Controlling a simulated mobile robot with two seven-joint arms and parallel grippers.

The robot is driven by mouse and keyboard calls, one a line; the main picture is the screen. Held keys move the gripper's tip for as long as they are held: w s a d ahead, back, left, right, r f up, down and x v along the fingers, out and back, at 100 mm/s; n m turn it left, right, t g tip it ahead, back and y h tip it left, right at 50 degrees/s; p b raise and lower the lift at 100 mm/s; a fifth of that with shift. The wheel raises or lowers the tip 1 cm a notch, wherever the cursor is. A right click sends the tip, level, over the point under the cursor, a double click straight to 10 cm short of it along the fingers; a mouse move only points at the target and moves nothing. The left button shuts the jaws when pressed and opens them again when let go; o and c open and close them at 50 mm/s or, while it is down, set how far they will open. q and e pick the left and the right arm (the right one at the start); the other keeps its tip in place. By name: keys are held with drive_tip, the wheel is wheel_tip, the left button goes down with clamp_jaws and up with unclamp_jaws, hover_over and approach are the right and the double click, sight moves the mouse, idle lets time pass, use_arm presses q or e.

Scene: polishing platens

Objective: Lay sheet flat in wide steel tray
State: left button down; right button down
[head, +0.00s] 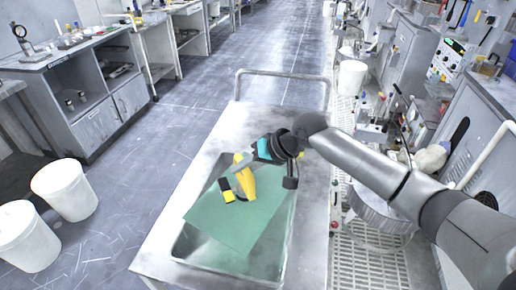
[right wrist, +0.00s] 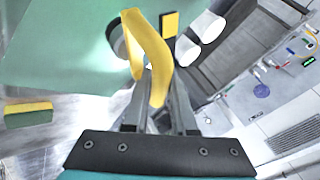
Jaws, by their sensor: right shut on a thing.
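A flat green sheet (head: 235,220) lies slanted over the wide steel tray (head: 262,262), a basin sunk in the steel cart top. Its left corner reaches the tray's left rim; I cannot tell if it touches the tray floor. My right gripper (head: 245,172) is above the sheet's far edge, shut on a curved yellow strap (right wrist: 150,55). The strap seems to belong to the sheet, but its join is unclear. The sheet (right wrist: 60,45) fills the upper left of the right wrist view. My left gripper is not in view.
The steel cart's top (head: 165,240) is clear left of the tray, and a rail (head: 283,73) stands at its far end. Small yellow-and-dark blocks (head: 227,190) show near the gripper. White buckets (head: 65,188) stand on the floor at left; machines line the right.

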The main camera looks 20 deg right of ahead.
drive_tip(key=shift+a+r, duration=0.15)
drive_tip(key=shift+a, duration=0.05)
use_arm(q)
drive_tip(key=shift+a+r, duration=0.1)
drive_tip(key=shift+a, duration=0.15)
use_arm(e)
drive_tip(key=shift+w, duration=0.1)
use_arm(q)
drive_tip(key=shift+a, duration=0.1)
